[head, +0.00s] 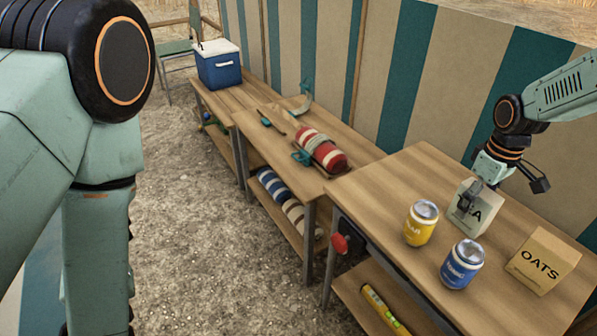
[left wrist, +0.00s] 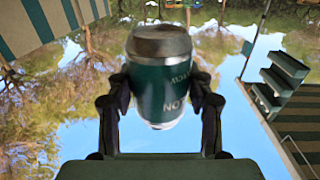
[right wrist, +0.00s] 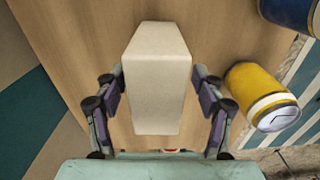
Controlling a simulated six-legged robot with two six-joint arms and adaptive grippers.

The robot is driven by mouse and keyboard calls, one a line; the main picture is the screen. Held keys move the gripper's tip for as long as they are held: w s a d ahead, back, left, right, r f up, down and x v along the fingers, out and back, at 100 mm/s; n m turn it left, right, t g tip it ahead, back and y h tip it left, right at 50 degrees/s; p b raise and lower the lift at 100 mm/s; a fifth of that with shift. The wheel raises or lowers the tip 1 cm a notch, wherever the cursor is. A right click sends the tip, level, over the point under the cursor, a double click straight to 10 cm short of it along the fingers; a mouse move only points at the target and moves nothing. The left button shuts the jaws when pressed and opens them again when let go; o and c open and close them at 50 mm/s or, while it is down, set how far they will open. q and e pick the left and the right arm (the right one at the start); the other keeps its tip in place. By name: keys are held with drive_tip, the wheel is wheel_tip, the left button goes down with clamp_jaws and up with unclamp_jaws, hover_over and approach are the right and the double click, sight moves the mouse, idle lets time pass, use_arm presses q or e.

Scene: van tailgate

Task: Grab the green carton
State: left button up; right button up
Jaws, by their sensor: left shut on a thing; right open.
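A pale carton (head: 470,207), grey-green to off-white, with lettering ending in "A", stands on the near wooden table in the head view. In the right wrist view the carton (right wrist: 158,80) lies between the two fingers of my right gripper (right wrist: 158,97). The right gripper is open, with a finger on either side and small gaps to the carton. In the head view this gripper (head: 504,186) hides part of the carton. My left gripper (left wrist: 160,100) is shut on a dark green can (left wrist: 160,78), seen in the left wrist view only.
A yellow can (head: 421,224) and a blue can (head: 462,265) stand left of and in front of the carton. A tan OATS carton (head: 541,262) stands to its right. A striped roll (head: 320,150) and a blue cooler (head: 218,65) sit on tables further back. A striped wall is behind.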

sight(470, 215)
use_arm(q)
drive_tip(key=shift+w+f+b, duration=0.2)
drive_tip(key=shift+f+b, duration=0.6)
drive_tip(key=shift+f, duration=0.3)
use_arm(e)
wheel_tip(470, 215, down, 5)
drive_tip(key=shift+w+d+r, duration=0.1)
drive_tip(key=shift+d+r, duration=0.05)
use_arm(q)
drive_tip(key=shift+s+r, duration=0.1)
drive_tip(key=shift+s, duration=0.05)
use_arm(e)
drive_tip(key=shift+r, duration=0.15)
drive_tip(key=shift+c, duration=0.6)
drive_tip(key=c, duration=0.9)
